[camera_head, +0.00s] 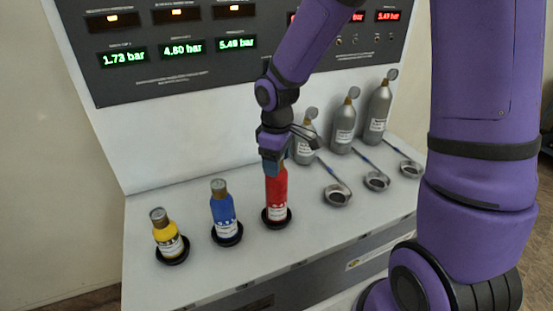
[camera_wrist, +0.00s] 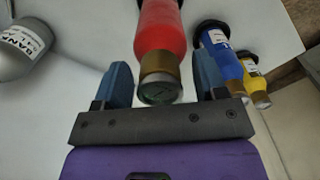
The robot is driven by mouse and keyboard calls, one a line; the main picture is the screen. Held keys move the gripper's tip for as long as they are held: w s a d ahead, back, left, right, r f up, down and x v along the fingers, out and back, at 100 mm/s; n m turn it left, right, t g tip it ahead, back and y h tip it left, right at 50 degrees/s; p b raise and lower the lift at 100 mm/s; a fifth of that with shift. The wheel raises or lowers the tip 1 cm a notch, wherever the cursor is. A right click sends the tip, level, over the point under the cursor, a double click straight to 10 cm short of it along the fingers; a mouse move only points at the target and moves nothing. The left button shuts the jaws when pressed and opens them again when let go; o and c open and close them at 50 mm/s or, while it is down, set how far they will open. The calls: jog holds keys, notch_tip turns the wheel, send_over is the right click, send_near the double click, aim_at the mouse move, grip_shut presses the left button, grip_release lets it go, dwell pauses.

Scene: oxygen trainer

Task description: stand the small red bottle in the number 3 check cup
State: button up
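The red bottle (camera_head: 277,192) stands upright in the rightmost of the three black cups (camera_head: 277,222) at the front of the bench. I cannot read a number on this cup. My gripper (camera_head: 273,168) is just above the bottle, pointing down. In the wrist view, the red bottle (camera_wrist: 160,27) has its brown neck and cap between the two blue fingers of my gripper (camera_wrist: 163,88). A gap shows on each side of the neck, so the gripper is open. In the head view, the gripper hides the bottle's top.
The blue bottle (camera_head: 222,208) and yellow bottle (camera_head: 167,236) stand in black cups to the left. Three grey cylinders (camera_head: 343,128) stand behind to the right, with several round metal cups on hoses (camera_head: 337,195) before them. A gauge panel (camera_head: 180,45) rises at the back.

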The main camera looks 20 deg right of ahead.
notch_tip(320, 180, up, 11)
jog(key=shift+r, duration=0.2)
jog(key=s+d+r+m+t, duration=0.2)
jog(key=s+d+r+m, duration=0.1)
jog(key=s, duration=0.7)
jog(key=s+d+r+m+t, duration=0.3)
jog(key=s+r+m, duration=0.3)
jog(key=s, duration=0.5)
notch_tip(320, 180, up, 2)
jog(key=shift+d+r, duration=0.1)
jog(key=shift+d, duration=0.3)
dwell(0.3)
